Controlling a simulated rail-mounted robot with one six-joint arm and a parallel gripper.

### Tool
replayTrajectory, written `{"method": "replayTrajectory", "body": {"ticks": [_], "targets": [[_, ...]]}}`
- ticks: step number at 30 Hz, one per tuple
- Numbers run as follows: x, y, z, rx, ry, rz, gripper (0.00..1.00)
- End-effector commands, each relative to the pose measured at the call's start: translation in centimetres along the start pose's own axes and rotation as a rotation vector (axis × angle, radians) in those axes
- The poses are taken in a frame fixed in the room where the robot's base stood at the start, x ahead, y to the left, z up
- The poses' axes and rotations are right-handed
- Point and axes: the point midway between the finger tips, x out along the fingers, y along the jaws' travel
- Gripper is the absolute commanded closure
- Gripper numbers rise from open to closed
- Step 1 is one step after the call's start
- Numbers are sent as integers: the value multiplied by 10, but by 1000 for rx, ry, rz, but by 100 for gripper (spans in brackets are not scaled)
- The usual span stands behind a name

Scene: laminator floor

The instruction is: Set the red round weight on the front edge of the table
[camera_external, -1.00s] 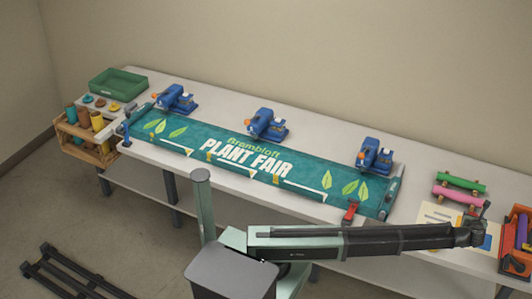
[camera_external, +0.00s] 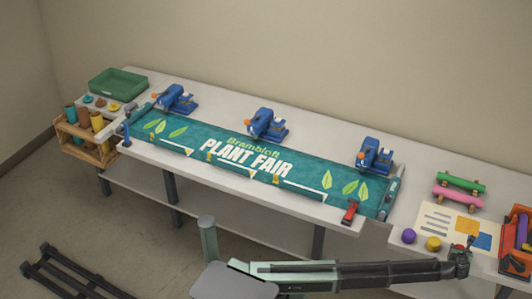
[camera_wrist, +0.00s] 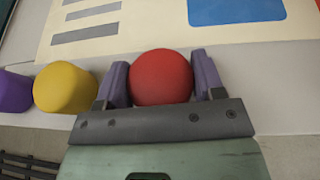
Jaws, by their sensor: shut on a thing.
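The red round weight (camera_wrist: 161,78) is between the two purple fingers of my gripper (camera_wrist: 162,86) in the wrist view, and my gripper is shut on it. In the external view my gripper (camera_external: 461,250) is over the front part of the right-hand table (camera_external: 408,215), by the front of the printed sheet. The weight is largely hidden there by the gripper. How far the weight is above the tabletop is hard to tell.
A yellow weight (camera_external: 433,244) and a purple weight (camera_external: 409,236) stand to the left near the front edge. A printed sheet (camera_external: 440,222) lies behind. An orange bin (camera_external: 515,240) is at the right. A red clamp (camera_external: 350,211) holds the banner's front corner.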

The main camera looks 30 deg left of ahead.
Motion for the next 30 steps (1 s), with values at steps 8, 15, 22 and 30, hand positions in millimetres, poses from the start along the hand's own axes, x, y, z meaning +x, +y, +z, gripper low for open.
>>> {"method": "replayTrajectory", "body": {"ticks": [8,15,22,30], "targets": [[1,0,-2,0,0,0,73],[0,0,0,0,0,0,12],[-2,0,4,0,0,0,12],[-59,1,8,2,1,-2,12]]}}
